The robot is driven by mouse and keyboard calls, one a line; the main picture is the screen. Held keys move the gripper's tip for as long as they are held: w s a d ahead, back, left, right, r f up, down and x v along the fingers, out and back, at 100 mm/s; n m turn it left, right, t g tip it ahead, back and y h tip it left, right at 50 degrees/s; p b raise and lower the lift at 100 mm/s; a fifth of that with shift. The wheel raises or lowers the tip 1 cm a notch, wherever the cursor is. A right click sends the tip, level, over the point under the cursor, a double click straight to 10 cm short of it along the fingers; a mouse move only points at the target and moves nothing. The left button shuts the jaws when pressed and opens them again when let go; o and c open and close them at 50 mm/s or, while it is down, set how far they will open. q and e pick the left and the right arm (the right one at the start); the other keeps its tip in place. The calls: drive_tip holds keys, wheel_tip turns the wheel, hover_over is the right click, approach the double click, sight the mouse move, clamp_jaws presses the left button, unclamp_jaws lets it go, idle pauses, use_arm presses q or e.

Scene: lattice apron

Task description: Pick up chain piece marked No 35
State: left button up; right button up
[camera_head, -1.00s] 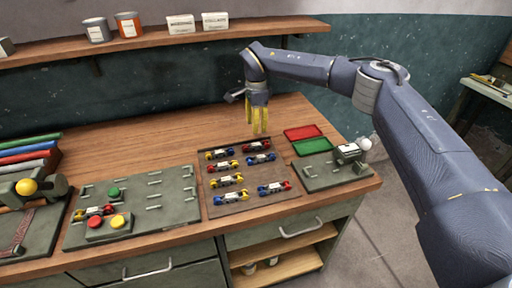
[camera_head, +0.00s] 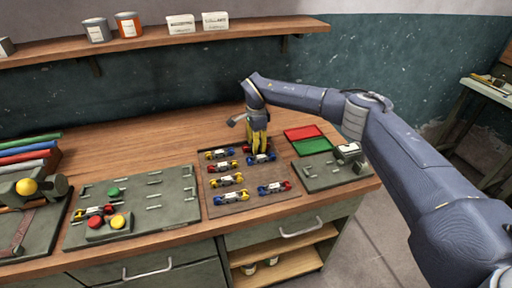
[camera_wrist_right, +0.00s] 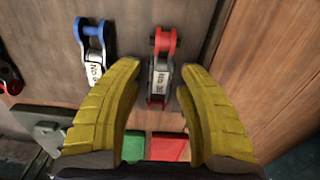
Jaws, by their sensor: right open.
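My right gripper (camera_head: 258,152) points down at the back right of the brown board (camera_head: 246,206) of chain pieces. In the wrist view its yellow fingers (camera_wrist_right: 158,100) are open, one on each side of a red-ended chain piece (camera_wrist_right: 160,72) with a white label. The label starts "No 3"; I cannot read the second digit surely. The piece lies on the board and the fingers are apart from it. A blue-ended chain piece (camera_wrist_right: 93,50) lies to its left; it also shows in the head view (camera_head: 261,158). My left gripper is out of view.
Several other chain pieces (camera_head: 227,180) lie on the board. A red tray (camera_head: 304,132) and a green tray (camera_head: 313,146) are to its right. A grey plate with slots (camera_head: 150,205) is to its left. A small device (camera_head: 347,152) stands at the right.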

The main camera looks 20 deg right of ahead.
drive_tip(key=shift+f, duration=0.25)
drive_tip(key=shift+o, duration=0.2)
clamp_jaws()
drive_tip(key=shift+r, duration=0.15)
